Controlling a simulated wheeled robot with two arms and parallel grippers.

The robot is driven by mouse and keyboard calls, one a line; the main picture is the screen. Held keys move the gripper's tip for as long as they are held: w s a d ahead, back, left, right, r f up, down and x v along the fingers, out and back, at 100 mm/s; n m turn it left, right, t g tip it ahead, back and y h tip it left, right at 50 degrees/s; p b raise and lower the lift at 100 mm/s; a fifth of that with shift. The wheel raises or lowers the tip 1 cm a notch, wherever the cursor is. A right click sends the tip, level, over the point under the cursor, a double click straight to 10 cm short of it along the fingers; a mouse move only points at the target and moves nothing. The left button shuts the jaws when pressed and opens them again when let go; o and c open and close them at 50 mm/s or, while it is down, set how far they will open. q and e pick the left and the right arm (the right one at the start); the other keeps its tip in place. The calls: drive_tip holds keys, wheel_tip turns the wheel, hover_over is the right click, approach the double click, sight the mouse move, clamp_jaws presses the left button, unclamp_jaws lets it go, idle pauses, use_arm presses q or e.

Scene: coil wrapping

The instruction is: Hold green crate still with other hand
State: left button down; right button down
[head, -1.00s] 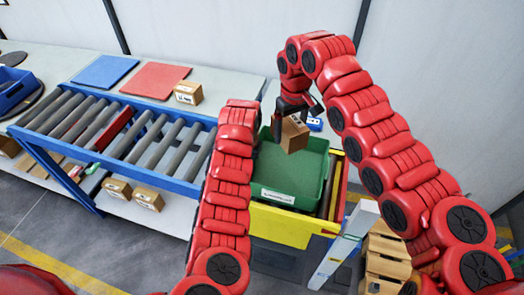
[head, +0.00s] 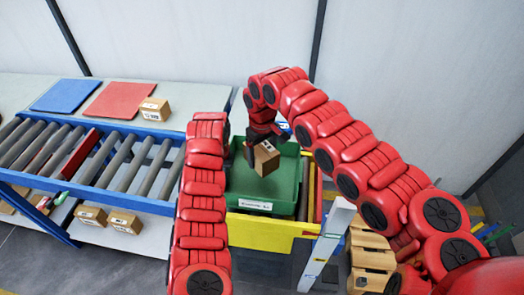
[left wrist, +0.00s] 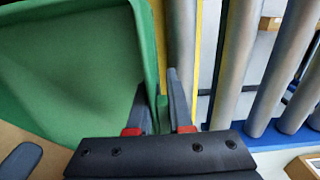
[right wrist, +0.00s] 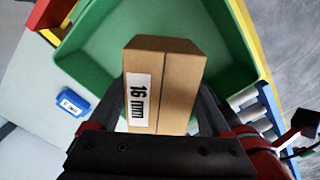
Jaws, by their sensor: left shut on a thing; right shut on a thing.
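The green crate (head: 240,184) stands at the end of the roller conveyor, with a white label on its near side. My left gripper (left wrist: 157,88) has one finger on each side of the crate's rim (left wrist: 149,50) and is shut on that wall. In the head view its fingers are hidden by my left arm. My right gripper (head: 256,138) is shut on a cardboard box (head: 266,159) and holds it tilted over the crate. In the right wrist view the box (right wrist: 178,85) shows a "16 mm" label. The visible crate floor (right wrist: 110,40) looks empty.
The roller conveyor (head: 105,160) with blue rails runs to the left. A blue mat (head: 60,95), a red mat (head: 120,99) and another cardboard box (head: 154,108) lie on the table behind it. Cardboard boxes (head: 370,262) are stacked at right.

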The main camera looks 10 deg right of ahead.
sight(262, 148)
drive_tip(key=shift+f, duration=4.3)
unclamp_jaws()
wheel_tip(262, 148, up, 12)
drive_tip(key=shift+f, duration=0.1)
